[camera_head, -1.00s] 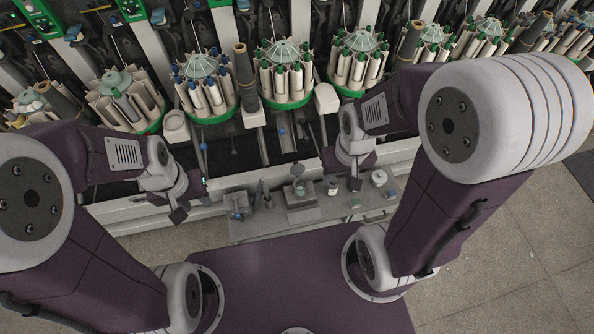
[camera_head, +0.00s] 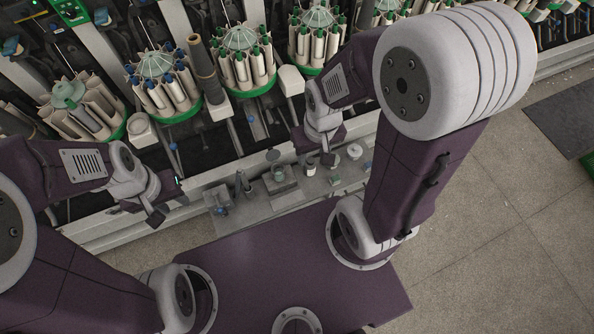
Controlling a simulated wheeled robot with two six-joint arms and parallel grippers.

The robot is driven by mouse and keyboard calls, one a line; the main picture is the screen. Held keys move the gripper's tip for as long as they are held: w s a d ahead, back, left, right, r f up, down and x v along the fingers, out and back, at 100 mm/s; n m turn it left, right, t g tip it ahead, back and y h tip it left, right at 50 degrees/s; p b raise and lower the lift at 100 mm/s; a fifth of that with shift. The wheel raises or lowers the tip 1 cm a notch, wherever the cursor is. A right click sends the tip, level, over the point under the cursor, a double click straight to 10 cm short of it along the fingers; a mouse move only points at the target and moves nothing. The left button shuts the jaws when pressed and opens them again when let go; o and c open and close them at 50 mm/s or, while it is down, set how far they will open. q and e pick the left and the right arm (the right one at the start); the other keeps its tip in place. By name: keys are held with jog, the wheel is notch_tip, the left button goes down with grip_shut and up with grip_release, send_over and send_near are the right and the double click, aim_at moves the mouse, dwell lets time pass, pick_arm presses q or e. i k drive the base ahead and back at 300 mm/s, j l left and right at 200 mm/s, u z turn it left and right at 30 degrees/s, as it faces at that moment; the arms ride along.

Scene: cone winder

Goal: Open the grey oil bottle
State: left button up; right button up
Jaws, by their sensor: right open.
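A narrow shelf (camera_head: 262,208) in front of the machine carries several small items. A slim dark grey bottle-like item (camera_head: 244,183) stands left of centre. A small pale bottle with a dark top (camera_head: 310,169) stands further right. Both are small, and I cannot tell for sure which is the grey oil bottle. My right gripper (camera_head: 328,160) is open and points down over the shelf, just right of the pale bottle in the picture. Nothing shows between its fingers. My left gripper (camera_head: 158,215) hangs left of the shelf, apart from the items. Its jaw gap is unclear.
A greenish glass-like item (camera_head: 279,173) stands on the shelf. A white round container (camera_head: 354,151) and a small green item (camera_head: 335,181) are to the right. Yarn cones on carousels (camera_head: 241,62) line the machine behind. Open floor (camera_head: 480,220) lies right.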

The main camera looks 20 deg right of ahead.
aim_at(309, 170)
jog(key=l+u, duration=0.15)
jog(key=l, duration=0.5)
jog(key=l+u, duration=0.2)
jog(key=l, duration=0.4)
jog(key=k+l+u, duration=0.15)
jog(key=l, duration=0.45)
jog(key=k+l+u, duration=0.15)
jog(key=l, duration=0.5)
jog(key=i, duration=0.05)
